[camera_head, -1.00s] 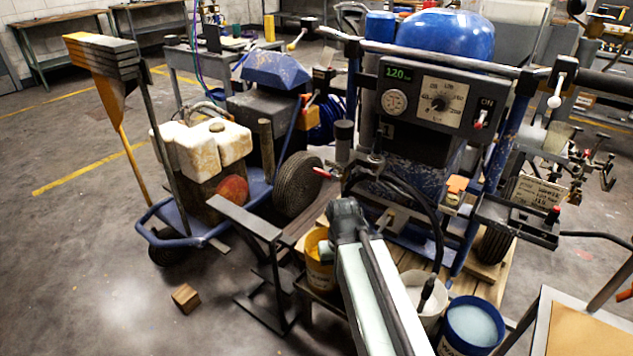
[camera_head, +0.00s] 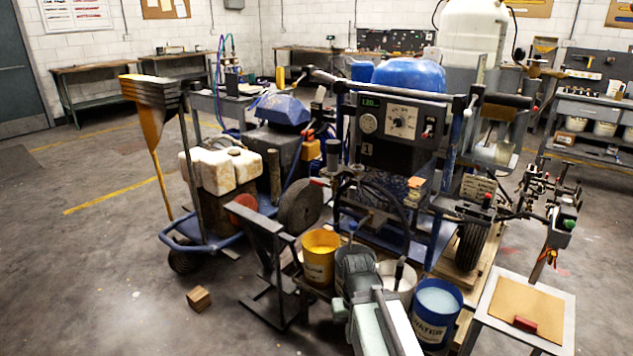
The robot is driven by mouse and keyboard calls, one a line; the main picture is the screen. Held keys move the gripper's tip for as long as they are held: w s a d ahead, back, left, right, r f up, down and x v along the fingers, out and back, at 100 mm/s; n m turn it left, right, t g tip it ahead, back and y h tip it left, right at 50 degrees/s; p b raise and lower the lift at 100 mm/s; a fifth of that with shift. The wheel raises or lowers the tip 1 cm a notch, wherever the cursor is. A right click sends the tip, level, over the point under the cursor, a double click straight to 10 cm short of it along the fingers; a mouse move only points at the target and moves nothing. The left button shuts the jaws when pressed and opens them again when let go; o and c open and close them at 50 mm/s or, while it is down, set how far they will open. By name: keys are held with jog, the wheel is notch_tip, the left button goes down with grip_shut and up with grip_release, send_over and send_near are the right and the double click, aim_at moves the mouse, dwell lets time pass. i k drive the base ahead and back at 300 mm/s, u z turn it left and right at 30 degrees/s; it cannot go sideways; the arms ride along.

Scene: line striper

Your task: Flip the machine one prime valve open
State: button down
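Machine one (camera_head: 400,135) is the line striper with a dark control panel, a green display, a dial and a "1" label. A small red-handled lever (camera_head: 319,182), which looks like its prime valve, sticks out to the left beside the pump; its open or closed position is too small to tell. My gripper (camera_head: 353,262) is at the dark end of my arm, in front of and below the lever, apart from it. Its fingers cannot be made out, and I see nothing held.
A yellow bucket (camera_head: 320,257), a whitish bucket and a blue bucket (camera_head: 437,312) stand low in front of the machine. A dark metal stand (camera_head: 272,265) is left of my arm. A second striper (camera_head: 215,175) stands left. A small table (camera_head: 525,308) is at right.

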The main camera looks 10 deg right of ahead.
aim_at(313, 181)
jog(key=u, duration=0.4)
jog(key=i, duration=1)
jog(key=u, duration=0.7)
jog(key=i, duration=0.4)
jog(key=u, duration=0.35)
jog(key=k, duration=0.85)
jog(key=u, duration=0.15)
jog(key=i, duration=0.9)
jog(key=z, duration=0.05)
